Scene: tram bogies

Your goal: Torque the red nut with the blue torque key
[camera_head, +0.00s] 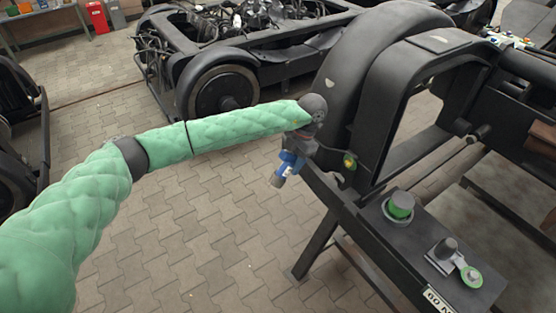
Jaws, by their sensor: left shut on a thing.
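My left arm, in a green padded sleeve, reaches in from the left to the black bogie frame. My left gripper (300,150) is at its end, shut on a blue tool (287,166) that looks like the blue torque key. The tool hangs tilted down and left, beside the near corner of the frame. The fingers are small and partly hidden by the wrist. I cannot make out a red nut. A green nut or cap (400,205) sits on a round base on the frame's near beam. My right gripper is not in view.
The black bogie frame (430,235) fills the right side. A bracket with a green disc (471,277) and a small green-yellow fitting (350,161) are on it. Another bogie (225,88) stands behind. The paved floor (190,230) in front is clear.

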